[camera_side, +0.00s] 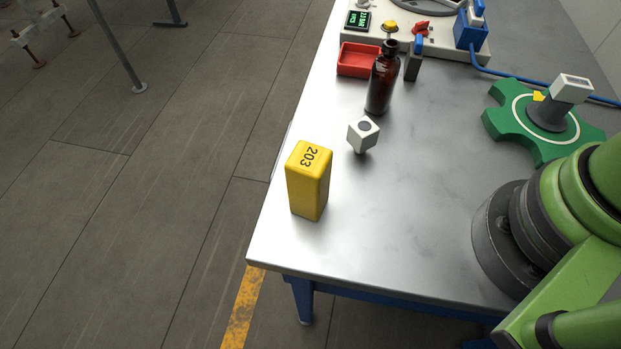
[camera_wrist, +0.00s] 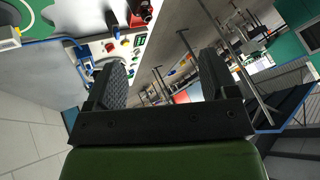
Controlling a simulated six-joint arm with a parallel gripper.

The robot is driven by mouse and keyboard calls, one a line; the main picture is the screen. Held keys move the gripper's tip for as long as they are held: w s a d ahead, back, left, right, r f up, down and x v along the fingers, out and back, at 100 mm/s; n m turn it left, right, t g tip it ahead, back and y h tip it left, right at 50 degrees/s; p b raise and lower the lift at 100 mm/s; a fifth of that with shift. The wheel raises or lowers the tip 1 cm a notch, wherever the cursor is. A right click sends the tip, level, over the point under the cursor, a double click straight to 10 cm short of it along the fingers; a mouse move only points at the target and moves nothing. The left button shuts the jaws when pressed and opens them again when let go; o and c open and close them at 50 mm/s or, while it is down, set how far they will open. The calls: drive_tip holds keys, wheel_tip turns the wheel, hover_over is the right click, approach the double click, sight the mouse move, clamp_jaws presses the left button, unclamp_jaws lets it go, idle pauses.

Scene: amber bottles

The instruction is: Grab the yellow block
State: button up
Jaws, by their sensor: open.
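The yellow block (camera_side: 308,180) stands upright on the metal table near its left front corner in the side view. It is a tall box with "203" printed on its top. I cannot make it out in the wrist view. My gripper (camera_wrist: 160,62) shows in the wrist view with its two dark ridged fingers spread wide and nothing between them. The gripper's end is outside the side view, so its distance from the block cannot be told.
A tilted white cube (camera_side: 363,134) and an amber bottle (camera_side: 382,80) stand behind the block. A red tray (camera_side: 358,60), a control box (camera_side: 440,38) and a green lobed plate (camera_side: 515,110) lie farther back. The table (camera_side: 400,215) is clear right of the block.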

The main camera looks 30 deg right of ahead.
drive_tip(key=m+g+h, duration=0.2)
drive_tip(key=m+g, duration=0.5)
hover_over(309, 158)
drive_tip(key=f, duration=1.4)
drive_tip(key=shift+w, duration=0.35)
wheel_tip(309, 158, down, 4)
drive_tip(key=shift+s+f, duration=0.1)
drive_tip(key=shift+f, duration=0.15)
drive_tip(key=f, duration=0.5)
drive_tip(key=shift+s+f, duration=0.2)
drive_tip(key=shift+f, duration=0.2)
